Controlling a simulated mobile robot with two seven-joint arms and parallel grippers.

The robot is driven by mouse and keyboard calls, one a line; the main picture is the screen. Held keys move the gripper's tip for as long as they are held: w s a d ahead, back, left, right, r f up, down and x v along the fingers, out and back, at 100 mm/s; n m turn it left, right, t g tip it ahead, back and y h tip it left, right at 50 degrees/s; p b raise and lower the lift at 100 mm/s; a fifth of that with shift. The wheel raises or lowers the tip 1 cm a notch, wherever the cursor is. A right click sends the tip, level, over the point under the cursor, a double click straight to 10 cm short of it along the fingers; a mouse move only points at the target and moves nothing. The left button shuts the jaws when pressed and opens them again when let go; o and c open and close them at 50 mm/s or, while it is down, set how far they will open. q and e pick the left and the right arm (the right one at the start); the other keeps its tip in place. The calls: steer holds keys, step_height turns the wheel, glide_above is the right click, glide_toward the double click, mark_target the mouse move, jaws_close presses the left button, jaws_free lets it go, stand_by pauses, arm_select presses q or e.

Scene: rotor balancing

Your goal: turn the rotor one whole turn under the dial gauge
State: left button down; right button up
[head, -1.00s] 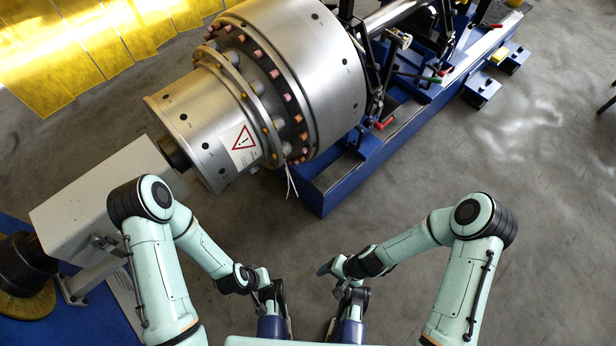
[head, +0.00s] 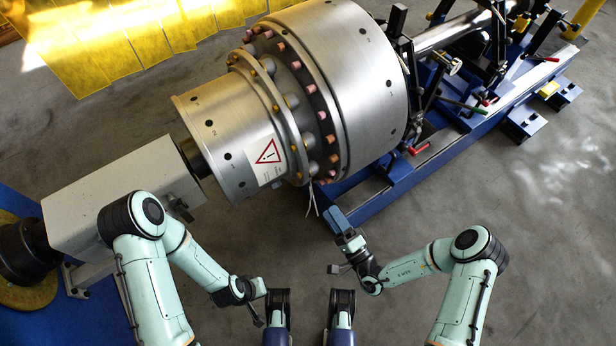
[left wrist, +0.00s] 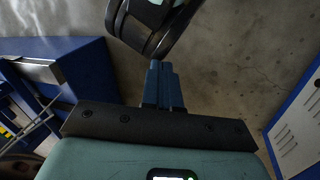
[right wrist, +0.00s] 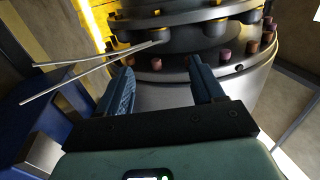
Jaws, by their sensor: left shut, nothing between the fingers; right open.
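The rotor (head: 345,70) is a large shiny metal drum with a ring of reddish bolts and a narrower end carrying a warning label (head: 267,158). My right gripper (head: 337,218) is just below the rotor's lower edge. In the right wrist view the right gripper (right wrist: 163,85) is open, its blue fingers apart, with the rotor's bolted flange (right wrist: 185,60) beyond them. Nothing is visibly held. My left gripper (left wrist: 163,85) is shut and empty, away from the rotor, over the floor.
Two thin pale strands (head: 312,198) hang from the rotor near my right gripper; they show large in the right wrist view (right wrist: 85,75). A blue base frame (head: 400,185) runs under the rotor. A grey housing (head: 120,205) joins its left end. The floor at lower right is clear.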

mark_target(312, 178)
steer(key=b+x, duration=0.2)
steer(key=x, duration=1.1)
arm_select(q)
steer(key=shift+t+y, duration=0.4)
steer(key=shift+t, duration=0.2)
steer(key=w+f, duration=0.1)
steer(key=w+a, duration=0.1)
steer(key=w+a+f, duration=0.1)
steer(key=shift+w+f, duration=0.35)
steer(key=shift+w, duration=0.05)
